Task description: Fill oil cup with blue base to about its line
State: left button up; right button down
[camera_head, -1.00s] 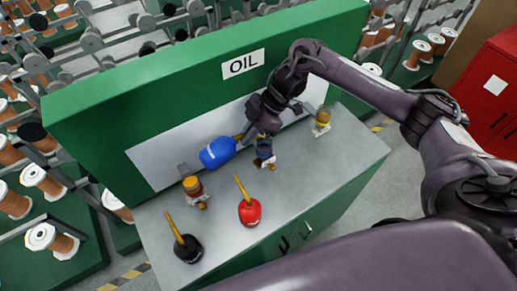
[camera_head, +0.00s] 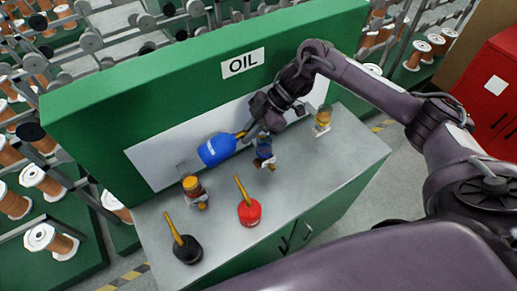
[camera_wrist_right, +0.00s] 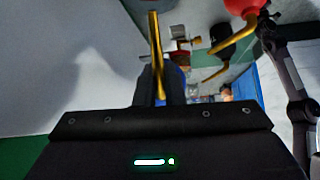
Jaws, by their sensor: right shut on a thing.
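The blue oil can (camera_head: 216,149) is tipped on its side with its body to the left and its yellow spout to the right. My right gripper (camera_head: 250,128) is shut on it; the exact grip is hard to see. In the right wrist view the yellow spout (camera_wrist_right: 156,55) stands up in front of the dark fingers (camera_wrist_right: 160,90). The oil cup with blue base (camera_head: 264,152) stands on the counter just below and right of the gripper. Its oil level and line are too small to read. My left gripper is not in view.
A red oil can (camera_head: 249,211) and a black oil can (camera_head: 187,249) stand at the counter's front. A cup with a red base (camera_head: 193,188) is on the left, another with a yellow base (camera_head: 322,120) on the right. A green OIL panel (camera_head: 150,95) rises behind.

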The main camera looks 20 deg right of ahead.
jog(key=shift+d+r+y+b, duration=0.25)
jog(key=shift+y+b, duration=0.15)
jog(key=shift+y, duration=0.25)
jog(key=shift+d+r+y+b, duration=0.25)
jog(key=shift+y+b, duration=0.15)
jog(key=shift+y, duration=0.25)
dwell(6.7)
